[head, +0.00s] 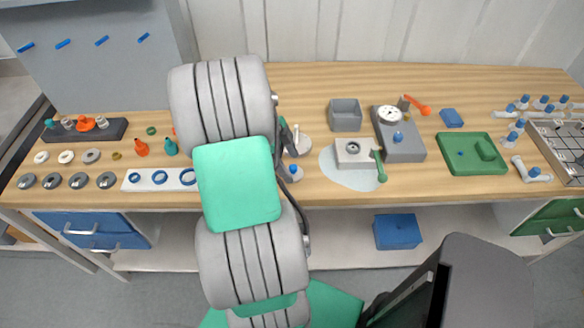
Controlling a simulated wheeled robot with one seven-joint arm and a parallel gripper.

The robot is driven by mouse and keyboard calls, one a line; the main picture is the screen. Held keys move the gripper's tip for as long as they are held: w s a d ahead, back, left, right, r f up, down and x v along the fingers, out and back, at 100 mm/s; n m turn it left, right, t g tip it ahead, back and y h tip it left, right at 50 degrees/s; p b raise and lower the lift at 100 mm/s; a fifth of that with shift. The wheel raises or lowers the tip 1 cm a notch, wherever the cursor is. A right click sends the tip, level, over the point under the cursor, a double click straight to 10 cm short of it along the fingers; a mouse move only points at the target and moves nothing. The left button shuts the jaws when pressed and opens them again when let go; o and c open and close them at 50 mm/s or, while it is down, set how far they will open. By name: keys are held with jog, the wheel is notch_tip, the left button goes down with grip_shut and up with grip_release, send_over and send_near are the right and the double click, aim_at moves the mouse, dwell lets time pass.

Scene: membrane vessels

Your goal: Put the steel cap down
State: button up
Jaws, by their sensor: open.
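Several round grey metal caps or rings with dark centres lie in a row at the bench's left front, one of them a steel-looking disc (78,181). I cannot tell which is the task's steel cap, and I see none held. My gripper (289,152) is mostly hidden behind my own grey and green arm; only dark parts show at the arm's right edge. They are close to a pale round piece (305,143) and a small blue-topped piece (291,170) on the bench. The space between the fingers is largely hidden, and contact cannot be told.
A white strip (150,180) with blue rings lies left of my arm. A grey box (346,114), a grey dial device (400,148) and a green tray (472,168) stand to the right. Blue-capped fittings crowd the far right. Bare wood shows along the bench's back.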

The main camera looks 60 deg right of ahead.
jog(key=v, duration=1)
jog(key=w+a+r+n+t+h, duration=0.1)
jog(key=w+a+r+n+t, duration=0.1)
jog(key=w+a+n, duration=0.7)
jog(key=w+a+n+t+y, duration=0.2)
jog(key=a+n+t, duration=0.4)
jog(key=a+n, duration=1.8)
jog(key=a+r, duration=0.1)
jog(key=a, duration=0.2)
jog(key=shift+w+a, duration=0.15)
jog(key=shift+a, duration=0.2)
